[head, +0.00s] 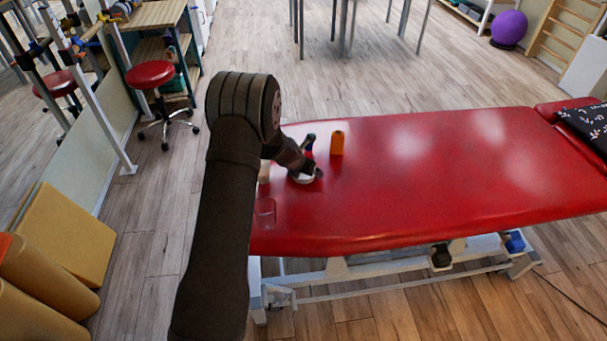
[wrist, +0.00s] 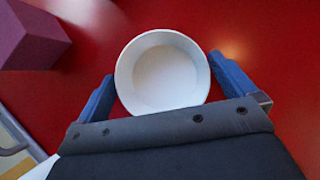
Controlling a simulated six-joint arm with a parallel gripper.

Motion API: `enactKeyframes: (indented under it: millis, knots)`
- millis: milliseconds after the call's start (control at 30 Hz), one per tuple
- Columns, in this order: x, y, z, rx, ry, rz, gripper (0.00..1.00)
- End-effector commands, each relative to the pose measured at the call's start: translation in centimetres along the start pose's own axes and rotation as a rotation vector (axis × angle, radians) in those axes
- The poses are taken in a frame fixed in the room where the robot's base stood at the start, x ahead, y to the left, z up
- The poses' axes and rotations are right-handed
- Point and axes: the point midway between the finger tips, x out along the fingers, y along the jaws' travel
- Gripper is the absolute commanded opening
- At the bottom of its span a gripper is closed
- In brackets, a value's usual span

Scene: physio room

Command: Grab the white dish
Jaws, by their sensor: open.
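The white dish (wrist: 162,72) is round and shallow-walled, and it looks empty. It sits upright on the red treatment table (wrist: 275,75). My gripper (wrist: 162,68) is open, with one blue finger on each side of the dish. The right finger is very close to the rim; I cannot tell whether it touches. In the head view the dish (head: 301,179) is near the table's left end, partly hidden by my arm and gripper.
An orange bottle-like object (head: 337,143) stands just right of my gripper. A clear cup (head: 265,213) stands near the table's front left corner. A beige object (head: 264,173) is partly behind my arm. A purple block (wrist: 30,35) is left of the dish.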

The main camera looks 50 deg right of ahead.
Motion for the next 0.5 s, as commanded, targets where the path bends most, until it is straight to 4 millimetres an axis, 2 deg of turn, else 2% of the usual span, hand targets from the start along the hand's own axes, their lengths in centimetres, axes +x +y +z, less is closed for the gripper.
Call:
enactKeyframes:
  millis: [300, 467, 500]
  knots:
    - [0.49, 0.0, 0.02, 0.001, 0.0, 0.0, 1.0]
    - [0.48, 0.0, 0.02, 0.001, 0.0, 0.0, 0.69]
    - [0.48, 0.0, 0.02, 0.001, 0.0, 0.0, 0.65]
